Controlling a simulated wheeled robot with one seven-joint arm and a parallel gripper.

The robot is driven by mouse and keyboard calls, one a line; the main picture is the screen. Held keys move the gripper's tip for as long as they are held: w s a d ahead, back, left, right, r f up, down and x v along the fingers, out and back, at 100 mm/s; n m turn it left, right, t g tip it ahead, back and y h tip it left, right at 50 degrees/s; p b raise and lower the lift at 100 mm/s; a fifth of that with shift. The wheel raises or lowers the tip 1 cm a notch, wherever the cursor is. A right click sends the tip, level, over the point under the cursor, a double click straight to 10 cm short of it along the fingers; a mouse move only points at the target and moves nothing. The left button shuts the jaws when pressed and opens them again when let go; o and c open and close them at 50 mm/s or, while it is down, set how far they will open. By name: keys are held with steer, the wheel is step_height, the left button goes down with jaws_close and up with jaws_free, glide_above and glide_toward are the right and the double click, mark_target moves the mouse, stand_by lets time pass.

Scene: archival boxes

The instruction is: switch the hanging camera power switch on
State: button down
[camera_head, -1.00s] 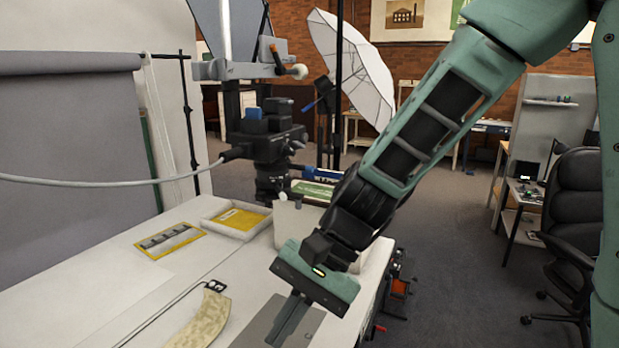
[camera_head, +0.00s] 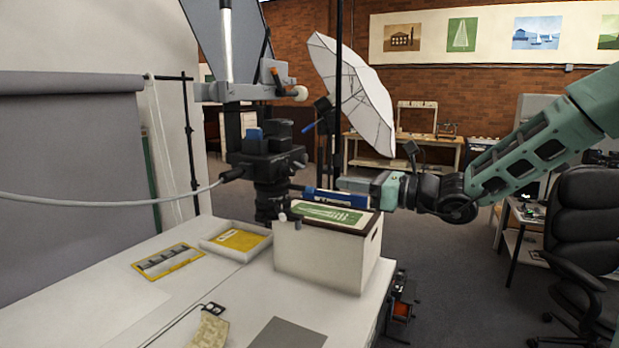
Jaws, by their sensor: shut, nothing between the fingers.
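The hanging camera (camera_head: 266,160) is a black body held lens-down from a grey arm on an upright post, left of the picture's middle. A small blue block (camera_head: 255,134) sits on its top; I cannot tell whether this is the power switch, or its setting. A grey cable enters the camera's left side. My gripper (camera_head: 341,184) is shut and empty, pointing left toward the camera. In the picture it is a little right of the camera, apart from it, above the box.
A white archival box (camera_head: 322,256) with a green print on top stands below my gripper, a blue item (camera_head: 338,198) behind it. A white tray (camera_head: 240,253) with a yellow folder lies left. A white umbrella (camera_head: 352,92) and a dark pole stand behind. An office chair (camera_head: 590,225) is right.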

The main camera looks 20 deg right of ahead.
mark_target(299, 165)
steer(key=shift+w+d+r, duration=0.1)
steer(key=shift+d, duration=0.2)
steer(key=p+x, duration=0.1)
steer(key=x, duration=0.9)
steer(key=shift+d+r+p, duration=0.1)
steer(key=shift+p, duration=0.25)
steer(key=shift+r+p, duration=0.2)
steer(key=shift+p, duration=0.45)
